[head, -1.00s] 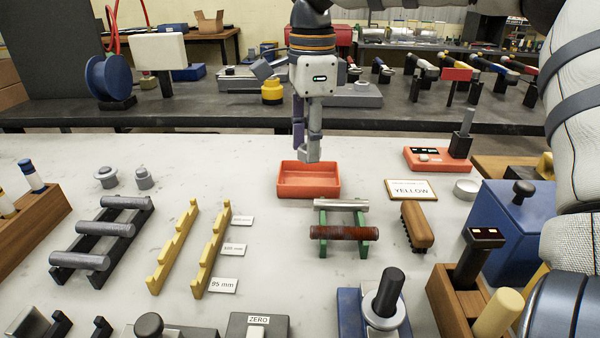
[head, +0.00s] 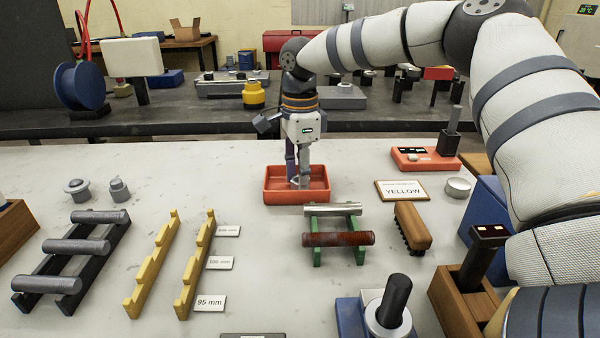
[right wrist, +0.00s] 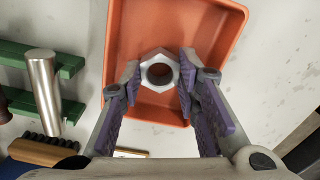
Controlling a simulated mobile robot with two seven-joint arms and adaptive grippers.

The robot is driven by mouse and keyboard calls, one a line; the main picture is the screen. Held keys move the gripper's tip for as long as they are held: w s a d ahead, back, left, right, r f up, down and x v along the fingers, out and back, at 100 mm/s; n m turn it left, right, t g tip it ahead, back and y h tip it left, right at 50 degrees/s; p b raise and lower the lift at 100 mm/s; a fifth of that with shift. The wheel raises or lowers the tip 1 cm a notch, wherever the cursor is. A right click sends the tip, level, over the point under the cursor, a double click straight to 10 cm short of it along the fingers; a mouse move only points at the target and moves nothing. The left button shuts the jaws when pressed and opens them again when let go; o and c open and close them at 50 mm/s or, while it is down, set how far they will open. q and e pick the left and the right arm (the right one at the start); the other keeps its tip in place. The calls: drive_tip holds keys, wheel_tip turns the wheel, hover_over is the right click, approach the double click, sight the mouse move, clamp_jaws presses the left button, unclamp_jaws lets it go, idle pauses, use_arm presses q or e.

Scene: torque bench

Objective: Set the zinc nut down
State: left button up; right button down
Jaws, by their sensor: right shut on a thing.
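The zinc nut (right wrist: 159,70) is a silvery hexagonal nut, seen with its round hole facing the right wrist camera. My right gripper (right wrist: 159,85) is shut on it, with a purple-padded finger on either side. In the head view my right gripper (head: 299,184) points down into the orange-red tray (head: 297,199), its fingertips inside the rim. The tray's wall also shows around the nut in the right wrist view (right wrist: 232,60). I cannot tell whether the nut touches the tray floor. My left gripper is in no view.
A green rack (head: 316,255) with a silvery bar (head: 333,209) and a rusty bar (head: 338,239) stands just in front of the tray. A brush (head: 412,227) and a YELLOW sign (head: 401,191) lie to the right.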

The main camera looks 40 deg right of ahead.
drive_tip(key=c, duration=1.5)
unclamp_jaws()
drive_tip(key=shift+f, duration=0.15)
wheel_tip(320, 180, up, 12)
drive_tip(key=shift+r, duration=0.2)
